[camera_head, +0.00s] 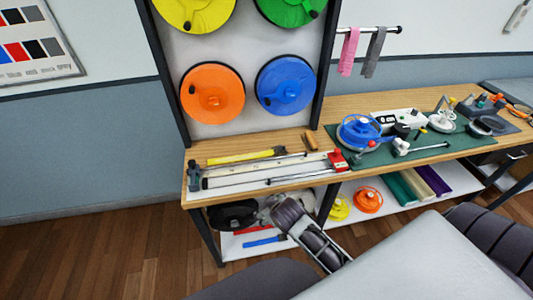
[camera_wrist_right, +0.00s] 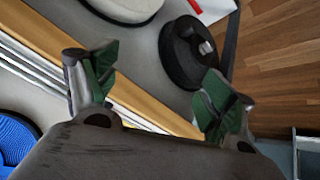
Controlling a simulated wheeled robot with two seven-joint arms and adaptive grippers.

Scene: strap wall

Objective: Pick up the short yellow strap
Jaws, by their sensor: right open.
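A yellow strap-like strip (camera_head: 240,156) with a dark end lies flat along the back of the left worktop in the head view. I cannot pick it out in the right wrist view. My right gripper (camera_head: 268,206) is in front of the bench's front edge, beside the lower shelf and below the strip, apart from it. In the right wrist view the gripper (camera_wrist_right: 156,90) is open, with nothing visible between its green-padded fingers. My left gripper is not in view.
Metal rods with a red block (camera_head: 337,160) lie in front of the strip. A black reel (camera_head: 233,214) and a blue strip (camera_head: 265,241) are on the lower shelf. Blue (camera_head: 287,85) and orange (camera_head: 212,93) reels hang above. A blue-topped reel (camera_head: 358,131) stands right.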

